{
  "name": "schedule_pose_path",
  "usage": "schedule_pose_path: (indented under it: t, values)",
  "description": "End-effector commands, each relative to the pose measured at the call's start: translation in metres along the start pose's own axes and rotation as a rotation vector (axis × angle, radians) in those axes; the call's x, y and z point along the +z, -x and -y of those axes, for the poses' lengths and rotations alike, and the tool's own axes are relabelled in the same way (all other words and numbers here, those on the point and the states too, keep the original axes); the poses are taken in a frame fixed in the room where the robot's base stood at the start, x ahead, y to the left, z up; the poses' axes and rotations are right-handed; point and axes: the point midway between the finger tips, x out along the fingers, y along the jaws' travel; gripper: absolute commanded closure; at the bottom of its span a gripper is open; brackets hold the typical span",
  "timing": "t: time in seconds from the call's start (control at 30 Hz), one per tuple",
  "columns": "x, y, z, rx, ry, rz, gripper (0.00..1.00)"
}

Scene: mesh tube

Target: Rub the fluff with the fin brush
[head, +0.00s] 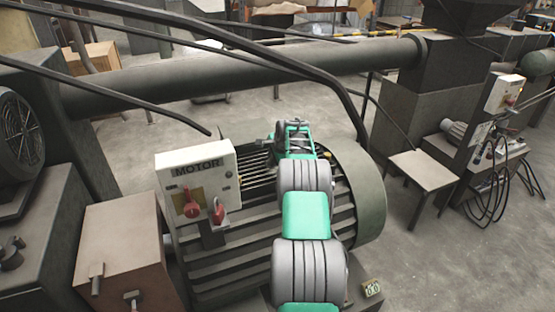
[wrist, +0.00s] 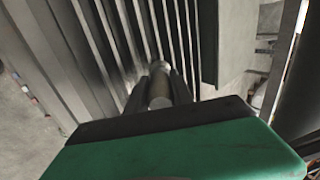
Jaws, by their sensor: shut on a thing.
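The fin brush (wrist: 158,90) shows in the wrist view as a pale, rounded handle between the two dark fingers of my gripper (wrist: 160,84). My gripper is shut on it, and its far end points toward the fins and is hard to make out. The ribbed motor (head: 250,262) fills the middle of the head view. Its fins (wrist: 165,25) run ahead of the gripper in the wrist view. In the head view my gripper (head: 278,138) is over the motor's far top side. I cannot make out the fluff in either view.
A pale switch box (head: 200,182) marked MOTOR, with red knobs, stands left of my arm. A thick pipe (head: 250,75) crosses behind. A reddish box (head: 125,240) stands at the left, a small table (head: 424,170) at the right. Open floor lies beyond the motor.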

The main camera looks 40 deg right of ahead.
Motion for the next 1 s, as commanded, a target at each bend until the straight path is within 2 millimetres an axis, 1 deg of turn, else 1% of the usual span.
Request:
schedule_pose_path:
  t: [0.07,0.33,0.57,0.9,1.0]
  values:
    - [0.0,0.002,-0.001,-0.003,-0.001,-0.002,1.0]
    - [0.001,0.016,-0.024,-0.002,0.0,-0.002,1.0]
    - [0.001,0.022,-0.033,-0.002,-0.001,-0.002,1.0]
    - [0.001,0.039,-0.061,0.0,-0.002,-0.001,1.0]
    - [0.002,0.041,-0.064,0.0,-0.002,-0.001,1.0]
